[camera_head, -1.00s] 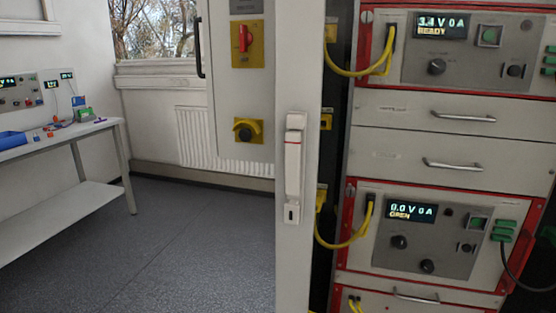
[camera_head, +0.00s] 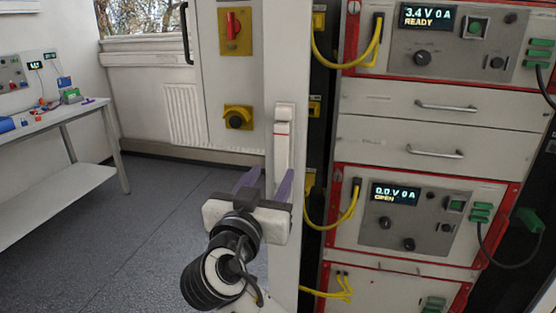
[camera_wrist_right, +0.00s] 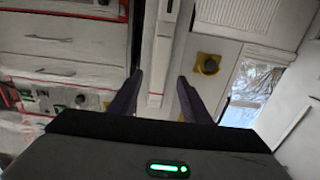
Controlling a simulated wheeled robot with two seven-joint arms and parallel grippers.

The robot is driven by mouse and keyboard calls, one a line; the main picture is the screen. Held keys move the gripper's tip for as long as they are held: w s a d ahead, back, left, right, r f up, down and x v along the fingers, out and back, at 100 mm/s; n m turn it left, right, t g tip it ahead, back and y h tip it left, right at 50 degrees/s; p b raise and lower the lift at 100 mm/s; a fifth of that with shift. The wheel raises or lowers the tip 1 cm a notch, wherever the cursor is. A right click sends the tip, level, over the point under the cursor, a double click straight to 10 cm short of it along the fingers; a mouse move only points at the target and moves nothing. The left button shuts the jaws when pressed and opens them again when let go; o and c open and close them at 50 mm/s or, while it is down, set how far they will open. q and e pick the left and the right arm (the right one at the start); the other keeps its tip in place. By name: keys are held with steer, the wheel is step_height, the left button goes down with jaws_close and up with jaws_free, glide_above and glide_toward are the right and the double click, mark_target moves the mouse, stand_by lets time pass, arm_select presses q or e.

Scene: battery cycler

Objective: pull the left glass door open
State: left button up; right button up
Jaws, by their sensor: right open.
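The left door's pale upright frame (camera_head: 300,75) stands in front of the equipment rack. A long white handle (camera_head: 284,135) with a red mark is fixed to it. I cannot clearly make out the glass or whether the door is ajar. My right gripper (camera_head: 264,180) is open, its two purple fingers pointing at the handle's lower part, which they partly hide. In the right wrist view, the pale handle strip (camera_wrist_right: 157,72) runs between the open fingers. I cannot tell if either finger touches it. My left gripper is not in view.
The rack's units and drawers (camera_head: 400,145) with looping yellow cables (camera_head: 345,215) lie right of the frame. Left of it is a grey cabinet with a red switch (camera_head: 233,30) and black knob (camera_head: 236,120). A workbench (camera_head: 50,125) stands far left; the floor (camera_head: 150,220) between is clear.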

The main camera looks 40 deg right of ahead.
mark_target(280, 159)
steer(key=p+x, duration=0.1)
steer(key=x, duration=0.5)
steer(key=shift+w, duration=0.1)
jaws_close()
